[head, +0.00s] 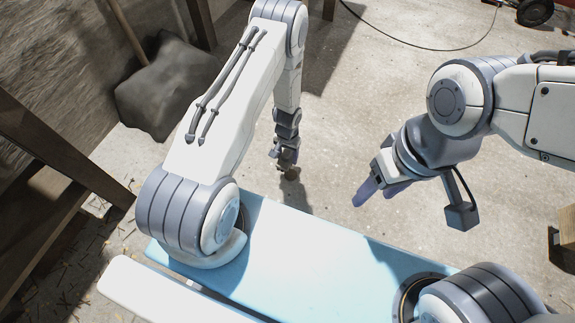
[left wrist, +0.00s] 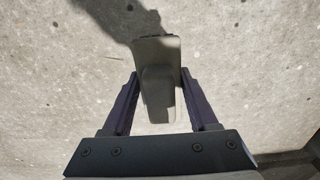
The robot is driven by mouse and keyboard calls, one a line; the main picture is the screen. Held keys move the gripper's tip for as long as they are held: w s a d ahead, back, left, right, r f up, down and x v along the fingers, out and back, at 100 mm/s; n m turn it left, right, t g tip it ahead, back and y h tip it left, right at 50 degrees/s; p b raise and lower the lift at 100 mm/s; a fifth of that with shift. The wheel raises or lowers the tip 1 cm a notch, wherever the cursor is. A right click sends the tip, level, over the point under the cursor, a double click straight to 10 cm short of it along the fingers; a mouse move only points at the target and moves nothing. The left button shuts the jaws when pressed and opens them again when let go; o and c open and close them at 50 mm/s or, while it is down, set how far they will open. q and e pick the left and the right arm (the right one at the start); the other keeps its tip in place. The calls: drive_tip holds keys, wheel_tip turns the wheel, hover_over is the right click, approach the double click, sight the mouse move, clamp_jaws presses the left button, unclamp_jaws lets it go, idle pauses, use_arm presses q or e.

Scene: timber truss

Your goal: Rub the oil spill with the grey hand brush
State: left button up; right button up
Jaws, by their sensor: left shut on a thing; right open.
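My left gripper (head: 286,160) hangs low over the concrete floor in the head view. In the left wrist view, its two dark fingers (left wrist: 159,82) are shut on the grey hand brush (left wrist: 160,90). The brush is a grey block with a raised grip, seen from above; its underside is hidden, and I cannot tell whether it touches the floor. In the head view the brush is small and mostly hidden. My right gripper (head: 376,194) is open and empty over the floor at right. I cannot make out an oil spill in either view.
A black cable (head: 412,47) lies across the floor at the top, near a wheel (head: 535,12). A wooden piece stands at the right edge. The middle floor is clear.

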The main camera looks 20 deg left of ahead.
sight(294, 178)
use_arm(q)
drive_tip(key=f, duration=0.2)
drive_tip(key=shift+s+f+b, duration=0.3)
drive_tip(key=shift+f, duration=0.05)
wheel_tip(294, 178, down, 6)
drive_tip(key=b, duration=0.5)
drive_tip(key=shift+r+b, duration=0.2)
drive_tip(key=shift+b, duration=0.2)
drive_tip(key=shift+f+b, duration=0.4)
drive_tip(key=shift+f, duration=0.05)
drive_tip(key=shift+d+r, duration=0.2)
drive_tip(key=shift+d, duration=1.45)
drive_tip(key=shift+f+b, duration=0.3)
drive_tip(key=shift+b, duration=0.2)
